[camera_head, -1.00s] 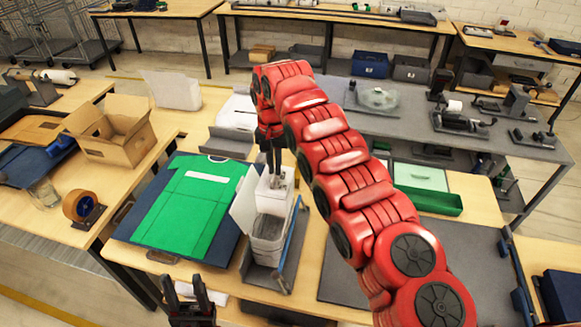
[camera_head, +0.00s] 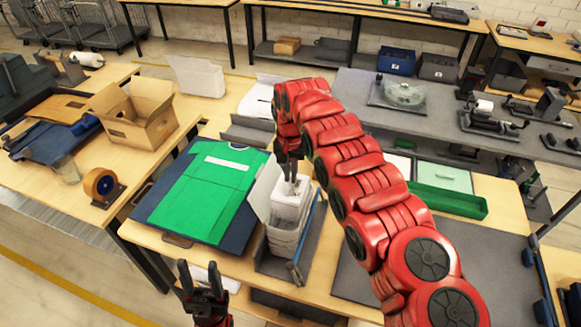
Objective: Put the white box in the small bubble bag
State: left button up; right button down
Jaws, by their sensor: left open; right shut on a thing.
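The white box (camera_head: 289,204) stands upright at the mouth of the small bubble bag (camera_head: 284,238). Its lower end meets the bag's opening; how deep it sits inside I cannot tell. The pale bag stands in a grey holder (camera_head: 272,265) with a blue side rail, and a white flap (camera_head: 262,190) rises at its left. My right gripper (camera_head: 290,178) reaches down from above and is shut on the top of the white box. My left gripper (camera_head: 203,278) is open and empty, low in front of the table edge, apart from the bag.
A green folded garment (camera_head: 205,190) on a dark board lies left of the holder. A tape dispenser (camera_head: 102,186) and an open cardboard box (camera_head: 135,115) stand further left. A dark mat (camera_head: 365,280) and a green tray (camera_head: 450,203) lie to the right.

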aim_at(290, 190)
notch_tip(290, 190, down, 14)
jog(key=b, duration=0.8)
jog(key=shift+r, duration=0.2)
jog(key=shift+c, duration=1.6)
grip_release()
jog(key=shift+r, duration=0.1)
notch_tip(290, 190, up, 4)
jog(key=p, duration=0.3)
jog(key=shift+r, duration=0.15)
jog(key=shift+r+p, duration=0.75)
jog(key=shift+r, duration=0.45)
